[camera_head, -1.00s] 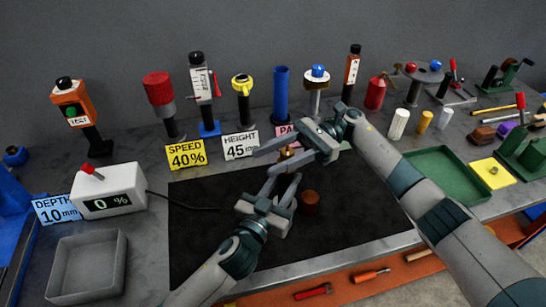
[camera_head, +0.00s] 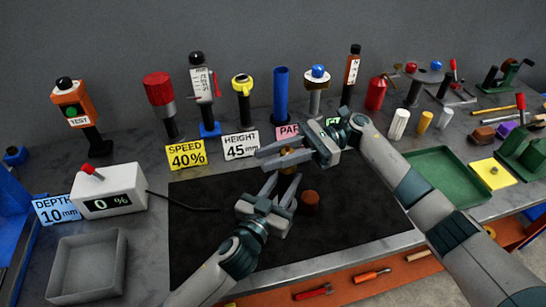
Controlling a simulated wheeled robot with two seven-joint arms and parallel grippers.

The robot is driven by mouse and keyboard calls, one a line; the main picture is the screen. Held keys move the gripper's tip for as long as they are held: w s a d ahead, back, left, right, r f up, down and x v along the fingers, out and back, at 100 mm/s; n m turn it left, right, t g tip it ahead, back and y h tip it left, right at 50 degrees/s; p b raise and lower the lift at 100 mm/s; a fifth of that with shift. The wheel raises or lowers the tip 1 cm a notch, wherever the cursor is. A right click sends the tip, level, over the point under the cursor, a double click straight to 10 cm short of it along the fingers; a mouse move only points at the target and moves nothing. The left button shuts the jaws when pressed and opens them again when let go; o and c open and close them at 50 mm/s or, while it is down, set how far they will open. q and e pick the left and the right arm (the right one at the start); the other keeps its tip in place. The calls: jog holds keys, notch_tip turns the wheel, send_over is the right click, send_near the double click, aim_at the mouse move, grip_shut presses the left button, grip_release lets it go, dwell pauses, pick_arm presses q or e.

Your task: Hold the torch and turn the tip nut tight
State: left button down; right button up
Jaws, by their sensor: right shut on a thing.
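A small brass-coloured piece (camera_head: 288,153), which looks like the tip nut, shows between the fingers of my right gripper (camera_head: 283,158). That gripper is shut on it above the black mat, with its fingers pointing left. My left gripper (camera_head: 284,184) is just below, with its fingers pointing up and apart and dark mat visible between them. A short brown cylinder (camera_head: 309,202) stands on the mat just right of the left gripper. I cannot make out a torch body; the fingers may hide part of it.
The black mat (camera_head: 205,230) is mostly clear on its left side. Upright tools line the back behind the speed sign (camera_head: 186,154) and height sign (camera_head: 240,146). A grey bin (camera_head: 88,265) and white meter box (camera_head: 110,190) stand left; a green tray (camera_head: 450,175) lies right.

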aim_at(284, 148)
jog(key=w+m+t+h, duration=0.1)
jog(key=m+t+h, duration=0.1)
jog(key=m+t, duration=0.3)
jog(key=w+m+t+h, duration=0.2)
jog(key=m+t, duration=0.4)
jog(key=t, duration=0.4)
jog(key=w+d+m+t+h, duration=0.1)
jog(key=w+m+t+h, duration=0.1)
jog(key=m+t, duration=0.3)
jog(key=shift+r+m+t, duration=0.1)
jog(key=shift+m+t, duration=0.2)
jog(key=shift+t, duration=1.3)
jog(key=shift+d, duration=0.1)
jog(key=o, duration=1)
jog(key=shift+o, duration=0.2)
jog(key=shift+s+d, duration=0.1)
jog(key=shift+d, duration=0.05)
jog(key=v, duration=1.1)
jog(key=shift+s, duration=0.35)
